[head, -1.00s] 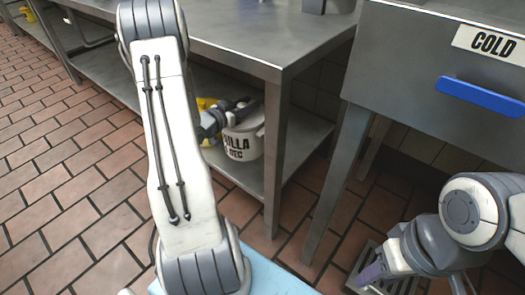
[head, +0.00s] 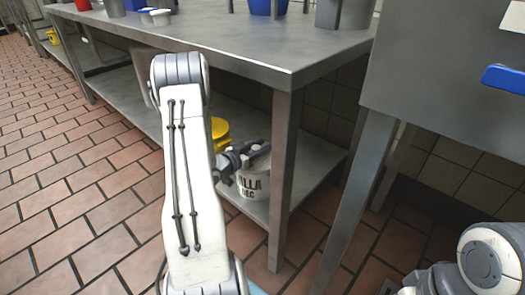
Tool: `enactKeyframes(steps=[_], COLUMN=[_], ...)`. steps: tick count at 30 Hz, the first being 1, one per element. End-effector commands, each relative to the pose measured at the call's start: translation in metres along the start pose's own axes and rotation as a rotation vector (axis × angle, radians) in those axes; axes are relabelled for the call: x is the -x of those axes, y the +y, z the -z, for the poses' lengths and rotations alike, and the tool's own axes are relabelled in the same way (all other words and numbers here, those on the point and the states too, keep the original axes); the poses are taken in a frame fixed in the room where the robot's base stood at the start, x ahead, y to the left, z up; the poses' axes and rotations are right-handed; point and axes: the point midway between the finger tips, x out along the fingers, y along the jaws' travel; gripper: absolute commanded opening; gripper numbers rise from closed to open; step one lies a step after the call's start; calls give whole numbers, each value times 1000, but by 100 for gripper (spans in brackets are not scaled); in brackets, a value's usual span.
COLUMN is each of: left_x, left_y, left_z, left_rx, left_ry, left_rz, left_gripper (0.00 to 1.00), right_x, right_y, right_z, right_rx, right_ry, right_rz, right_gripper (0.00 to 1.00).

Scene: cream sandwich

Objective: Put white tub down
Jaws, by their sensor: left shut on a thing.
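The white tub (head: 252,188) with black lettering ending in "ILLA" and "DEC" is at the lower shelf of the steel table, near the table's front corner leg. My left gripper (head: 243,157) is at the tub's upper rim and shut on it. The tub looks upright; I cannot tell whether its base touches the shelf. My left arm hides part of the shelf to the left. My right arm shows at the lower right edge, but its gripper is out of view.
A yellow container (head: 219,130) stands behind the tub on the lower shelf (head: 310,172). The steel table leg (head: 284,180) is close to the tub's right. The tabletop (head: 250,45) above holds several containers. A steel cabinet (head: 440,85) stands at the right.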

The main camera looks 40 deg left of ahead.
Motion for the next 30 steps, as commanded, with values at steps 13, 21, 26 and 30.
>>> enactKeyframes(steps=[13, 21, 26, 30], left_x=[0, 0, 18, 48], left_y=[0, 0, -2, -2], left_z=[-1, 2, 5, 6], left_rx=[-1, -1, 1, 5], left_ry=[0, 0, -4, -4], left_rz=[0, 0, 4, 6], left_gripper=[67, 67, 67, 67], right_x=[0, 2, 13, 27], right_y=[0, 0, -1, -2], right_z=[0, 0, 1, 2], right_rx=[0, 0, 0, 0], right_ry=[0, 0, 0, 0], right_rz=[0, 0, 0, 0], right_gripper=[47, 47, 47, 47])
